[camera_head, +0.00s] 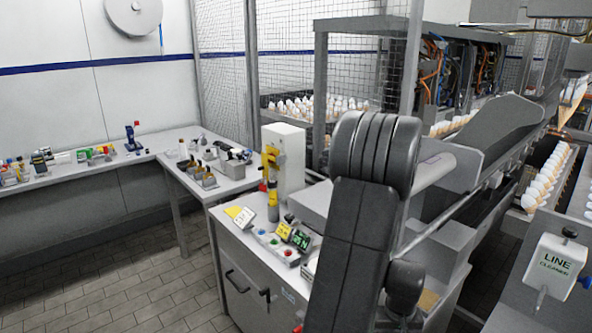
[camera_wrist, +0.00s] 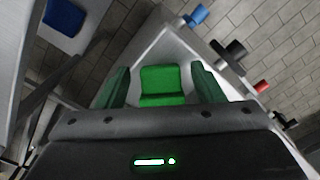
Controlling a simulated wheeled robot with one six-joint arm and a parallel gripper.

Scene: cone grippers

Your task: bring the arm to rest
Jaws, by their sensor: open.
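My gripper (camera_wrist: 162,84) shows in the wrist view with its two dark green fingers spread apart. A bright green piece (camera_wrist: 163,85) shows between the fingers; I cannot tell whether it is part of the gripper or a thing beyond it. Neither finger visibly touches it. In the head view my dark grey arm (camera_head: 370,170) stands upright in front of the machine bench, and its gripper cannot be made out there.
A grey cabinet bench (camera_head: 240,240) with buttons and small signs stands left of my arm. A side table (camera_head: 105,165) carries several small items. A "LINE" box (camera_head: 553,262) stands at right. Trays of eggs (camera_head: 545,180) line the conveyor. Tiled floor (camera_head: 110,285) is clear at lower left.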

